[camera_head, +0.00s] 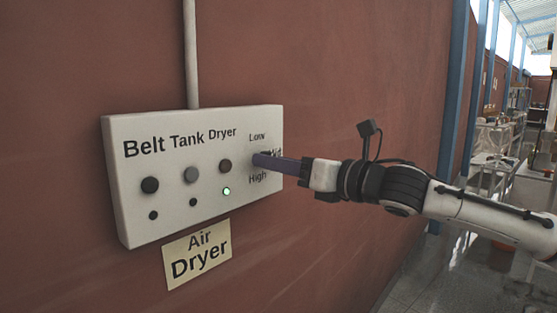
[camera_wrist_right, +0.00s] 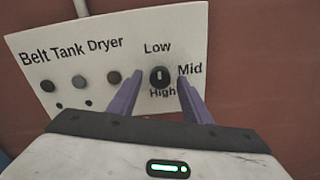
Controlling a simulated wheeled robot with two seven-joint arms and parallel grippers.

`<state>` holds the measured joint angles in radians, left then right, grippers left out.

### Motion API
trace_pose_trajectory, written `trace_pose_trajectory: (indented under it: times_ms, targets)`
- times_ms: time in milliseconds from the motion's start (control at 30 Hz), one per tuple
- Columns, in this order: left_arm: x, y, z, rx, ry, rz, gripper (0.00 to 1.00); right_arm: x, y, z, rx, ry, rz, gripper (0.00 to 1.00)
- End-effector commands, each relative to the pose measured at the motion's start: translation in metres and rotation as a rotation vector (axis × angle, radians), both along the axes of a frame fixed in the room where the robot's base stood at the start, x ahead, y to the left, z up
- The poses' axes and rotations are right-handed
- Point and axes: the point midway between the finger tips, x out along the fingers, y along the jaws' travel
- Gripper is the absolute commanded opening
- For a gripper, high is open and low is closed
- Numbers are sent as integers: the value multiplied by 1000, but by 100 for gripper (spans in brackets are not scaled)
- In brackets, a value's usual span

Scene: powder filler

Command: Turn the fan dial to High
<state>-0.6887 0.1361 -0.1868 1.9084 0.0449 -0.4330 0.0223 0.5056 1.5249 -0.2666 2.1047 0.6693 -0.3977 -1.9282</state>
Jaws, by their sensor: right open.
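The fan dial (camera_wrist_right: 159,76) is a round black knob with a light pointer mark on the panel's right side. The labels Low, Mid and High are around it, and its mark looks roughly upright, toward Low. In the head view the dial is mostly hidden behind my right gripper (camera_head: 258,159). In the right wrist view my right gripper (camera_wrist_right: 160,84) is open, its purple fingers on either side of the dial with gaps between. I cannot tell whether the fingertips touch the panel. My left gripper is not in view.
The white Belt Tank Dryer panel (camera_head: 135,219) is on a red-brown wall. It has several round buttons and a lit green lamp (camera_head: 227,191). A yellow Air Dryer label (camera_head: 197,254) is below. A grey pipe (camera_head: 191,60) rises above. Open floor and benches lie at the right.

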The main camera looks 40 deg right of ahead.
Motion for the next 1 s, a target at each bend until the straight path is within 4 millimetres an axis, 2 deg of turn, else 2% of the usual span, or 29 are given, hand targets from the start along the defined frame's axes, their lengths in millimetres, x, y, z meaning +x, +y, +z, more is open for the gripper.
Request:
trace_pose_trajectory:
  times_ms: [100, 300, 367, 667, 1000]
  targets:
    - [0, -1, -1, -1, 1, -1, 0, 0, 0, 0, 0, 0, 0, 44]
    - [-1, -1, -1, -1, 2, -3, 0, 0, 0, 0, 0, 0, 0, 11]
    - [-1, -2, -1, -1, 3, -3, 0, 0, 0, 0, 0, 0, 0, 3]
    - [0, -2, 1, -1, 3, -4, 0, 0, 0, 1, 38, 9, 0, 3]
    - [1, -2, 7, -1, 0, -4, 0, 0, 0, 1, 255, 61, -1, 3]
